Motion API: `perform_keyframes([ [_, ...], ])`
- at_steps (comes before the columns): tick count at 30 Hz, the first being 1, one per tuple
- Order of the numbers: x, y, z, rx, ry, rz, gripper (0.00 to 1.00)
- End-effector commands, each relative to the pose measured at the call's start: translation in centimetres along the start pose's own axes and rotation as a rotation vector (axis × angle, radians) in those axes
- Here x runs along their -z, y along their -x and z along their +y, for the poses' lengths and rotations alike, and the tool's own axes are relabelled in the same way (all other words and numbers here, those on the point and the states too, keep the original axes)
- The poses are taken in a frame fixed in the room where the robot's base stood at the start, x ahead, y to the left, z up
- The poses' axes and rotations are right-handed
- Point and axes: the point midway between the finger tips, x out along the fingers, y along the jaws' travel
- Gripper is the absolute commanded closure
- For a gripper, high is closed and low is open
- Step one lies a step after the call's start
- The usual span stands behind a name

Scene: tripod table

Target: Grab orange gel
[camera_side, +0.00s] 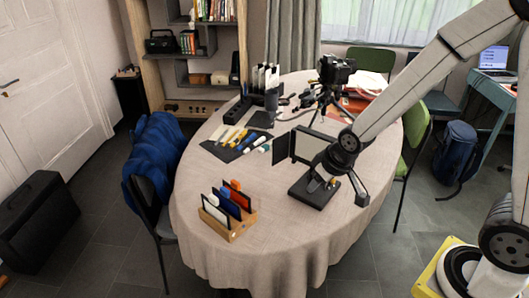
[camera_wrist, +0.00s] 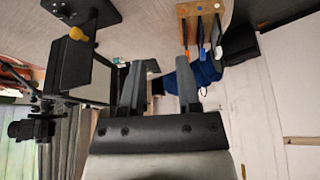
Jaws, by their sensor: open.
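The orange gel (camera_side: 238,192) stands upright at the back of a small wooden rack (camera_side: 238,233), which also holds a blue gel (camera_side: 226,206) and a white-topped gel (camera_side: 213,210). In the wrist view the rack (camera_wrist: 206,8) is at the top right, and the orange gel shows a small orange tip (camera_wrist: 187,54). My gripper (camera_side: 342,186) is over the right part of the table, well to the right of the rack and apart from it. In the wrist view my gripper (camera_wrist: 161,66) has its fingers spread with nothing between them.
A panel light (camera_side: 308,146) on a black base (camera_side: 314,193) stands close to my gripper. A camera on a tripod (camera_side: 336,72) is behind it. A dark mat with markers (camera_side: 236,141) lies behind the rack. Bare tablecloth (camera_side: 275,215) separates the rack and my gripper.

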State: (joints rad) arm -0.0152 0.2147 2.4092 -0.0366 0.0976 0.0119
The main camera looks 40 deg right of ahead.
Motion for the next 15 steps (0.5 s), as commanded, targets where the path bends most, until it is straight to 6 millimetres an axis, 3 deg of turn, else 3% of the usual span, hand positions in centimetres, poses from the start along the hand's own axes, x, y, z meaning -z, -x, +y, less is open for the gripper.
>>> perform_keyframes([
  [6, 4.7, -4.3, -0.6, 0.011, 0.031, 0.148, 0.58],
  [15, 9.7, -10.0, -2.0, 0.044, 0.069, 0.355, 0.58],
])
